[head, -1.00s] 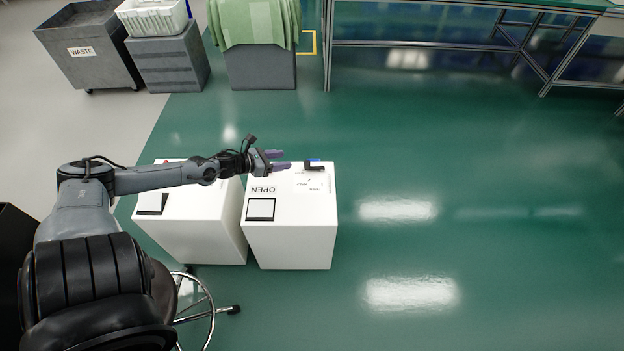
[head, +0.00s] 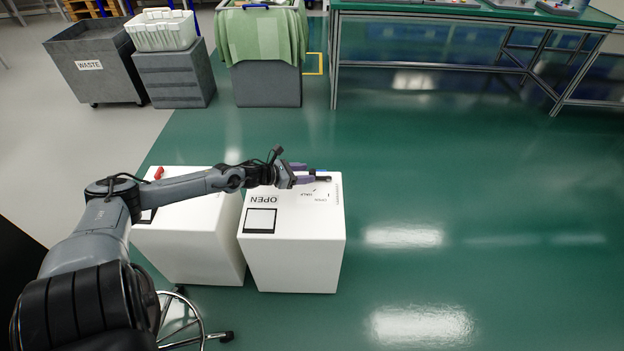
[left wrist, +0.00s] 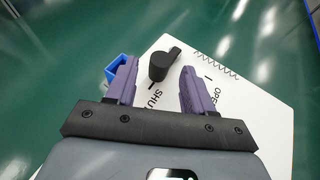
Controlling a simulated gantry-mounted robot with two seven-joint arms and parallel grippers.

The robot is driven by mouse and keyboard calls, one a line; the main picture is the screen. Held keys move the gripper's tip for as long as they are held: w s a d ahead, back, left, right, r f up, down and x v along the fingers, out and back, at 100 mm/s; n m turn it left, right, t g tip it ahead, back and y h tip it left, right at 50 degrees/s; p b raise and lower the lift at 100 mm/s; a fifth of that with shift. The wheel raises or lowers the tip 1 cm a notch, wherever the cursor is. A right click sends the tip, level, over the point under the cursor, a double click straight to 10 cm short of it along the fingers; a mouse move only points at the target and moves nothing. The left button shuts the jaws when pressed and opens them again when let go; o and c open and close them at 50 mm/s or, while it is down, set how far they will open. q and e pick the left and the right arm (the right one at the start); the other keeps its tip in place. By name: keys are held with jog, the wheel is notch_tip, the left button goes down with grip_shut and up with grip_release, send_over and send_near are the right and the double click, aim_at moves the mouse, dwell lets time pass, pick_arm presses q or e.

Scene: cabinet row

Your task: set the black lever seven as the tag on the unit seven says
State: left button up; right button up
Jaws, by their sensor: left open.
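The white unit (head: 292,250) under my left gripper carries a tag reading OPEN (head: 264,199) beside a black-framed square. I cannot read a number on it. Its black lever (left wrist: 165,63) is a short dark knob on the top face, with printed marks around it; SHUT (left wrist: 158,103) is legible near it in the left wrist view. Part of the lever shows at the fingertips in the head view (head: 323,178). My left gripper (head: 306,173) is open over the unit's far end. In the left wrist view its purple fingers (left wrist: 158,66) stand either side of the lever, apart from it. My right gripper is out of view.
A second white unit (head: 190,245) with a red part (head: 159,173) stands close on the left. A small blue item (left wrist: 117,70) is by the left finger. A stool base (head: 180,325) is in front. Bins and a bench stand behind; green floor at right is clear.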

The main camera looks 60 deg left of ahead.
aim_at(312, 173)
pick_arm(q)
jog(key=shift+b+x, duration=1.1)
jog(key=shift+x, duration=0.75)
jog(key=shift+c, duration=0.3)
